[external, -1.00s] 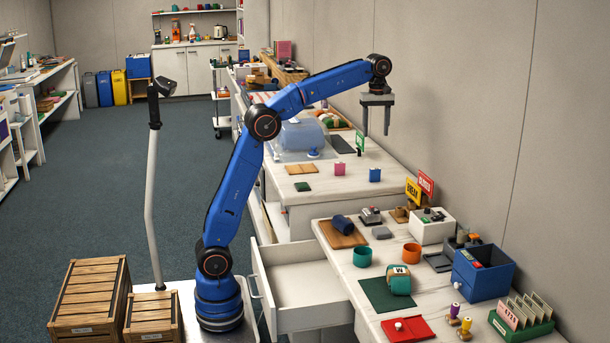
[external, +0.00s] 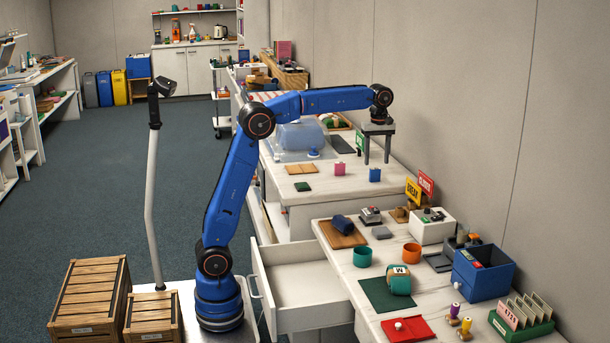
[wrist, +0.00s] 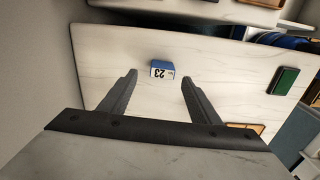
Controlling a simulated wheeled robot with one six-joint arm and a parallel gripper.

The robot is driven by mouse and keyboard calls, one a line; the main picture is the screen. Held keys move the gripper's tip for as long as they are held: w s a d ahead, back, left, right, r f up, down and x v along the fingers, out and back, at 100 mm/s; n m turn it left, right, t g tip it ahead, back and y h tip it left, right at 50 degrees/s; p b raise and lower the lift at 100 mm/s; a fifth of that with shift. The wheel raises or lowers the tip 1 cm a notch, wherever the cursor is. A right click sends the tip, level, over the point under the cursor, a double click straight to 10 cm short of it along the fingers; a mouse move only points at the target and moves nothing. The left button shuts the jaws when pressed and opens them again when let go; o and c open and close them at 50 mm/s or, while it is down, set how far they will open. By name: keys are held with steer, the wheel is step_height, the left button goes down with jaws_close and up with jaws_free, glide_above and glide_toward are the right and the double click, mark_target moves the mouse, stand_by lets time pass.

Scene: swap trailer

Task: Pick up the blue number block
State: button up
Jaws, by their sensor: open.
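The blue number block (external: 375,174) stands on the far white table, near its front right part. In the wrist view the block (wrist: 162,69) shows a white face marked 23, and it lies ahead of and between my two fingers. My gripper (external: 377,160) is just above the block in the external view, fingers pointing down. In the wrist view my gripper (wrist: 158,85) is open and empty, with its fingertips apart and not touching the block.
A pink block (external: 340,169) stands left of the blue one. A dark green block (external: 303,186) and a wooden tray (external: 301,169) lie farther left. A green sign (external: 360,141) stands behind. The wall is close on the right.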

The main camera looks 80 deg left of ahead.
mark_target(375, 169)
steer(key=shift+s+f, duration=0.2)
steer(key=shift+f, duration=2.6)
steer(key=c, duration=1.1)
steer(key=shift+r, duration=0.1)
